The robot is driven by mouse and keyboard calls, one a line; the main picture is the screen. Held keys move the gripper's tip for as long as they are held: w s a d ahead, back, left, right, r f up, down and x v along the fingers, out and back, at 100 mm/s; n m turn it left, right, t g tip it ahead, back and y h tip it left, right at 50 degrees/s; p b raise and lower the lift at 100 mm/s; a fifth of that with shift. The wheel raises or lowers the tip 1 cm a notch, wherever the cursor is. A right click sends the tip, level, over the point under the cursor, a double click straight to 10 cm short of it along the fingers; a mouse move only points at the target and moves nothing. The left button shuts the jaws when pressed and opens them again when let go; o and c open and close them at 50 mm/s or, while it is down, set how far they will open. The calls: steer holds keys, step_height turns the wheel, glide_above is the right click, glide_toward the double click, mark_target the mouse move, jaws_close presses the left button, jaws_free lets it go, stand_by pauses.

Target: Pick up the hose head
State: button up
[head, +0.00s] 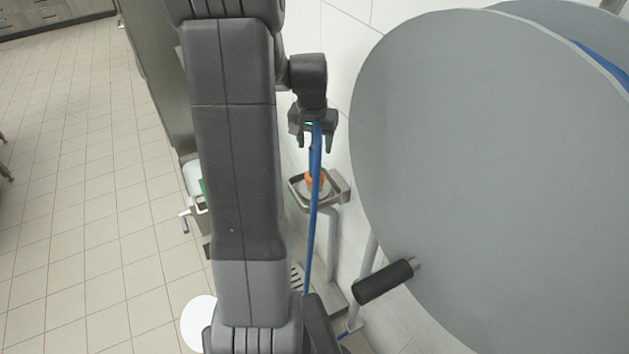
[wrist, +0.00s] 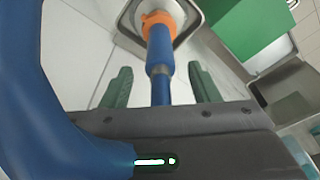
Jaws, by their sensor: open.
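The hose head shows in the wrist view as a blue grip (wrist: 160,45) with an orange collar (wrist: 157,19), its front end in a metal holder (wrist: 190,18). In the head view its orange part (head: 313,179) shows in the small metal holder (head: 335,188) on the wall. My gripper (wrist: 161,80) is open, with one green finger on each side of the hose head's lower part and visible gaps on both sides. In the head view my gripper (head: 314,146) is above the holder. A blue hose (head: 311,235) hangs down in front of the holder.
A large grey hose reel (head: 480,170) with a black handle (head: 383,282) stands close at the right. A grey pipe (head: 333,240) runs below the holder. In the wrist view, a thick blue hose (wrist: 50,120) crosses the left side and a green panel (wrist: 245,28) is at upper right.

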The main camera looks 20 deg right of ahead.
mark_target(315, 171)
steer(key=shift+w+d+f, duration=0.1)
steer(key=shift+w+f, duration=0.05)
steer(key=shift+f, duration=1.05)
steer(key=shift+w+d+f, duration=0.1)
steer(key=shift+f, duration=1.05)
steer(key=c, duration=0.9)
steer(key=shift+r, duration=0.1)
steer(key=shift+c, duration=0.7)
steer(key=shift+r, duration=0.1)
